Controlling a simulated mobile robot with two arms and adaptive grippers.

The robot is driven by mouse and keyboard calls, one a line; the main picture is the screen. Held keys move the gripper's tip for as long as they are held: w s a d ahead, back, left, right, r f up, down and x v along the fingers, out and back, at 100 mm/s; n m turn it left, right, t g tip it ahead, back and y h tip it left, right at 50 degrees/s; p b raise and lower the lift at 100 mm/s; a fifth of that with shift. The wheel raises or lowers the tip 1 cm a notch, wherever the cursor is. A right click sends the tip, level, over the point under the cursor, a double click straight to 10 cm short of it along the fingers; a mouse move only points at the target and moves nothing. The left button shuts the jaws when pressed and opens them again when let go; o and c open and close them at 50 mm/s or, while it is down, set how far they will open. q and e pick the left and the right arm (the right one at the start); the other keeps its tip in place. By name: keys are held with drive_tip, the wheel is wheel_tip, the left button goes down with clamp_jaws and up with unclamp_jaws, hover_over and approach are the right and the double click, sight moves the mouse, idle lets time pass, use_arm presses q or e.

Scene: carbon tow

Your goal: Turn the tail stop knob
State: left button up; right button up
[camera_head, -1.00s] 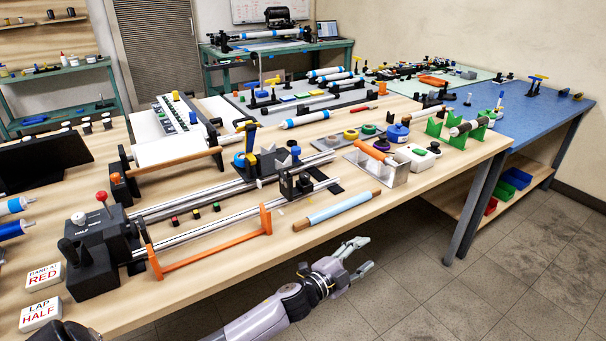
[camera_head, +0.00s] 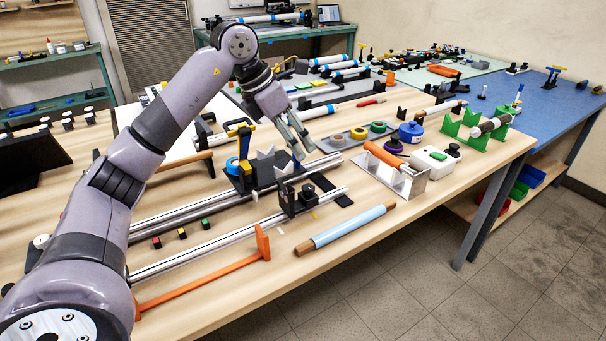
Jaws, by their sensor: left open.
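The tail stop (camera_head: 293,203) is a black block at the right end of the steel rails (camera_head: 190,247). A small blue knob (camera_head: 297,164) shows at its top, partly hidden by my fingers; I take it to be the tail stop knob. My left gripper (camera_head: 300,148) comes down from above, open, with its fingertips close to the blue knob. I cannot tell whether they touch it. My right gripper is not in view.
An orange frame (camera_head: 205,278) and a light-blue roller (camera_head: 345,227) lie in front of the rails. A metal stand with an orange roller (camera_head: 385,156) is to the right. My left arm covers much of the bench's left side.

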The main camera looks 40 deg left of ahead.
use_arm(q)
drive_tip(key=s+a+r+y, duration=0.1)
drive_tip(key=a, duration=0.2)
approach(307, 187)
drive_tip(key=x, duration=0.7)
drive_tip(key=shift+w+d+f+n, duration=0.1)
drive_tip(key=shift+f+n, duration=0.2)
drive_tip(key=shift+f, duration=0.15)
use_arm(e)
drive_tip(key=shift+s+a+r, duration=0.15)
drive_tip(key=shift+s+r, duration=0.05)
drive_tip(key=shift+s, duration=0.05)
use_arm(q)
drive_tip(key=shift+c, duration=0.6)
clamp_jaws()
